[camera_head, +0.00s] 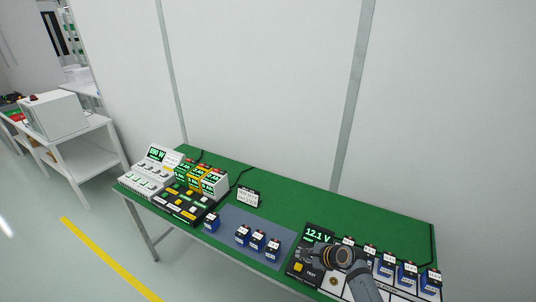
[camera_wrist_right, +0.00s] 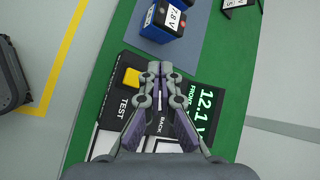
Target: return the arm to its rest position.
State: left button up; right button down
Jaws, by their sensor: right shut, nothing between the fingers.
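My right gripper (camera_head: 312,256) is shut and empty above the black battery tester (camera_head: 296,268) at the right part of the green table. The tester's display reads 12.1 V, and its yellow TEST button (camera_head: 299,267) lies just below the gripper in the head view. In the right wrist view the shut fingertips (camera_wrist_right: 160,68) hang over the tester, to the right of the yellow button (camera_wrist_right: 132,77). I cannot tell the exact height above the tester. My right arm comes in from the bottom right. My left gripper is not in view.
Several blue batteries stand on the grey mat (camera_head: 228,219) left of the tester; one battery (camera_wrist_right: 163,22) is near the fingertips in the wrist view. More batteries (camera_head: 408,273) stand at the right, partly behind my arm. Instruments (camera_head: 150,175) fill the table's left end.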

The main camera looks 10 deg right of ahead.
jog(key=s+d+r+n+g+h, duration=0.1)
jog(key=s+d+r+n+h, duration=0.15)
jog(key=s+n, duration=0.55)
jog(key=s+d+r+n+g+h, duration=0.1)
jog(key=s+d+r+n+h, duration=0.15)
jog(key=s+n, duration=0.45)
jog(key=s+d+r+n+g+h, duration=0.1)
jog(key=s+d+r+n, duration=0.3)
jog(key=s, duration=0.7)
notch_tip(320, 180, down, 31)
jog(key=s+g+b, duration=0.2)
jog(key=b, duration=0.3)
jog(key=s+d+f+g+b, duration=0.1)
jog(key=s+f+b, duration=0.2)
jog(key=s+f, duration=1.6)
notch_tip(320, 180, down, 2)
jog(key=shift+d+f+n+b, duration=0.25)
jog(key=shift+n+b, duration=0.05)
jog(key=shift+b, duration=0.05)
